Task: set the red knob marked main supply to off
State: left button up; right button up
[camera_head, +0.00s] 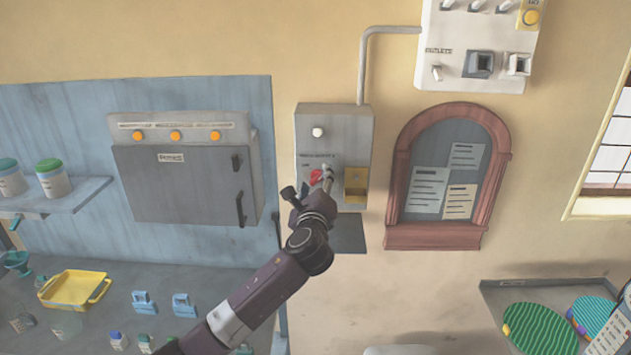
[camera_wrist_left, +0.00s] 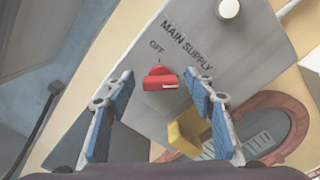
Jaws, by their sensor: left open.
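The red knob (camera_wrist_left: 160,79) sits on a grey panel below the words MAIN SUPPLY in the left wrist view. The OFF label is just above it; a pale mark shows at the knob's right end, away from OFF. In the head view the knob (camera_head: 316,175) is partly covered by my left gripper (camera_head: 325,178). In the left wrist view my left gripper (camera_wrist_left: 159,75) is open, one blue-padded finger on each side of the knob. Gaps show between pads and knob; I cannot tell how far the tips are from the panel. My right gripper is not in view.
The supply box (camera_head: 335,127) carries a white round button (camera_head: 317,132) above and a yellow part (camera_head: 356,182) right of the knob. A grey cabinet (camera_head: 185,180) stands left, an arched notice board (camera_head: 448,220) right. Wall below the board is clear.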

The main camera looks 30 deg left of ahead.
pick_arm(q)
jog(key=c, duration=1.2)
jog(key=shift+o, duration=0.2)
jog(key=shift+f, duration=0.1)
jog(key=n+b, duration=0.1)
jog(key=n, duration=0.3)
jog(key=shift+f+b, duration=0.15)
jog(key=shift+b, duration=0.2)
jog(key=n+b, duration=0.2)
jog(key=n, duration=0.3)
jog(key=shift+f, duration=0.1)
jog(key=n+b, duration=0.1)
jog(key=n, duration=0.4)
jog(key=shift+f+b, duration=0.1)
jog(key=shift+b, duration=0.25)
jog(key=shift+n+b, duration=0.55)
jog(key=shift+n, duration=1.35)
